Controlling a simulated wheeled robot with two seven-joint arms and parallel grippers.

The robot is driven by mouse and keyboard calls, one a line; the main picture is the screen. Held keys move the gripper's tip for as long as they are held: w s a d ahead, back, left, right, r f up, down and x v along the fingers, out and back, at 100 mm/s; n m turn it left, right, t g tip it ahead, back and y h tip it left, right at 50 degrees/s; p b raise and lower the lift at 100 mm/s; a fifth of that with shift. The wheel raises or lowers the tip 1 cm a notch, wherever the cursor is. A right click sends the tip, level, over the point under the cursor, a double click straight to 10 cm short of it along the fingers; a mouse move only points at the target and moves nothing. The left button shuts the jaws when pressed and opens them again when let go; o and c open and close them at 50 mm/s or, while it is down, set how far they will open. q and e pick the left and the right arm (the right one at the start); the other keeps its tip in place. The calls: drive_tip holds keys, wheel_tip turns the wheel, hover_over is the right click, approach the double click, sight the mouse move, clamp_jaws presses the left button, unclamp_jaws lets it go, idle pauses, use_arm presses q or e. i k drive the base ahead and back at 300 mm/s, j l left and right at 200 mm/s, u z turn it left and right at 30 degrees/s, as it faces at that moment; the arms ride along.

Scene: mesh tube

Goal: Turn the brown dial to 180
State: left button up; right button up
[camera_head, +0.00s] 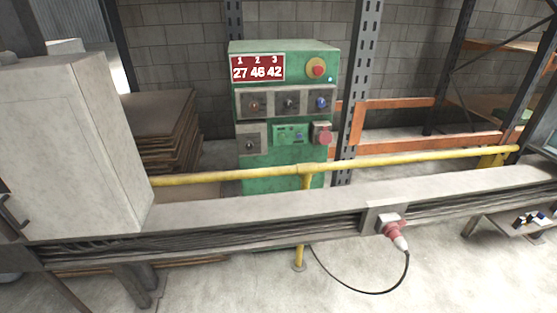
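A green control box (285,160) stands in the middle of the view, behind the yellow rail. Its red display (257,68) shows columns 1, 2 and 3 over the numbers 27, 46 and 42. Below it is a row of three dials on grey plates. The brown dial (254,106) is at the left, a dark dial (290,104) in the middle and a blue dial (322,103) at the right. The brown dial's pointer is too small to read. Neither of my grippers is in view.
A yellow rail (400,160) and a grey cable channel (250,213) cross in front of the box. A red plug (393,230) with a black cable hangs from the channel. A grey cabinet (85,145) stands at left. A red button (317,67) is at the box's top right.

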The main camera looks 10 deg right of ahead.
sight(253, 106)
drive_tip(key=i+z, duration=0.35)
drive_tip(key=i+j+z, duration=0.1)
drive_tip(key=i+z, duration=0.25)
drive_tip(key=i, duration=0.15)
drive_tip(key=i+j+z, duration=0.2)
drive_tip(key=i+z, duration=0.15)
drive_tip(key=i, duration=0.05)
